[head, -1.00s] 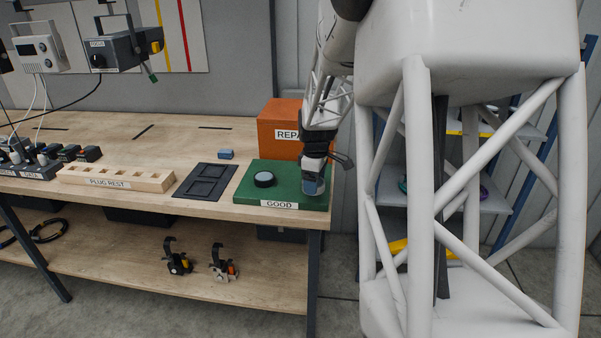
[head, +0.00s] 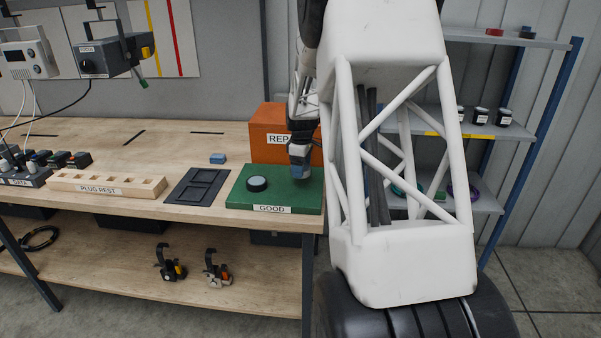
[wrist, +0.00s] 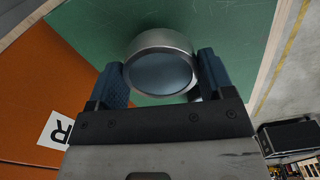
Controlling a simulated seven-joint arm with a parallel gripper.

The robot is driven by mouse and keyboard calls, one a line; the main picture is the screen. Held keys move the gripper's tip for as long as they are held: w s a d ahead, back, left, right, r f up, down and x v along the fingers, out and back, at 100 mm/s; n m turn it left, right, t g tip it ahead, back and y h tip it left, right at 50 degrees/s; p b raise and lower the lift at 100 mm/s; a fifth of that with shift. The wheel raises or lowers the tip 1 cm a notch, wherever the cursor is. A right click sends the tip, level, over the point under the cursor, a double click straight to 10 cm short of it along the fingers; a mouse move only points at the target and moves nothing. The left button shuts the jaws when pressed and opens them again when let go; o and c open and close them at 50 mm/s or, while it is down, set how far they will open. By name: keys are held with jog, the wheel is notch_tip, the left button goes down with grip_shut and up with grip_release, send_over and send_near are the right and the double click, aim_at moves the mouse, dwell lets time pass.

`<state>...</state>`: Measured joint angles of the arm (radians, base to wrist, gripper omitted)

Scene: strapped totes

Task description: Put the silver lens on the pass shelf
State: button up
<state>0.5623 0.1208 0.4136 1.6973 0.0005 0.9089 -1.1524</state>
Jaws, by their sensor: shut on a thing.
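My gripper (wrist: 163,85) is shut on the silver lens (wrist: 170,42), a round metal ring with dark grey-blue glass, between its two blue fingers. In the wrist view the green surface lies behind the lens. In the head view my gripper (head: 299,172) is over the right part of the green block labelled GOOD (head: 238,200); the lens there is hidden or too small to tell. I cannot tell whether the lens touches the green surface. A dark round piece with a light rim (head: 257,183) sits on the left part of the green block. No label reads "pass".
An orange box (head: 270,120), its label partly hidden, stands right behind the green block. A black tray (head: 197,187), a blue block (head: 217,158) and a wooden plug rest (head: 105,185) lie to the left. A shelf rack (head: 535,125) stands at right, beyond my arm.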

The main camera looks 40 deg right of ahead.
jog(key=shift+w+d, duration=0.35)
jog(key=shift+w, duration=0.25)
jog(key=shift+f, duration=0.1)
jog(key=shift+w+d, duration=0.2)
jog(key=shift+w, duration=0.15)
jog(key=shift+f, duration=1.75)
jog(key=shift+f, duration=0.2)
jog(key=o, duration=1)
jog(key=shift+o, duration=0.2)
jog(key=shift+r, duration=0.1)
notch_tip(320, 180, up, 12)
jog(key=shift+r, duration=0.1)
